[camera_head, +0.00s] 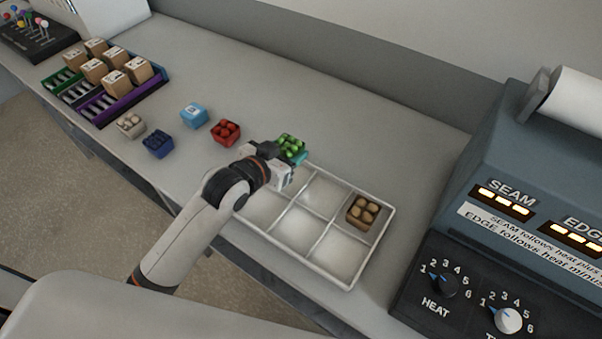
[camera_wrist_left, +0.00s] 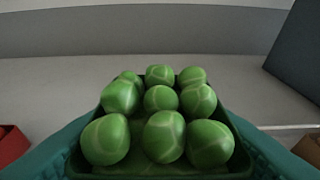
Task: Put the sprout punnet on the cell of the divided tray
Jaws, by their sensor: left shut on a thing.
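The sprout punnet (camera_head: 291,146) is a small dark green box heaped with round green sprouts. It fills the middle of the left wrist view (camera_wrist_left: 160,120), with a teal gripper finger on each side. My left gripper (camera_head: 286,160) is shut on it, at the far left corner of the divided tray. I cannot tell whether the punnet touches anything below. The divided tray (camera_head: 372,250) is white with several square cells. A brown punnet of tan round items (camera_head: 362,211) sits in its far right cell; the other visible cells look empty. My right gripper is not in view.
A red punnet (camera_head: 226,132), a light blue punnet (camera_head: 194,115), a dark blue punnet (camera_head: 158,144) and a pale punnet (camera_head: 130,125) stand left of the tray. A sealing machine (camera_head: 520,220) stands right of the tray.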

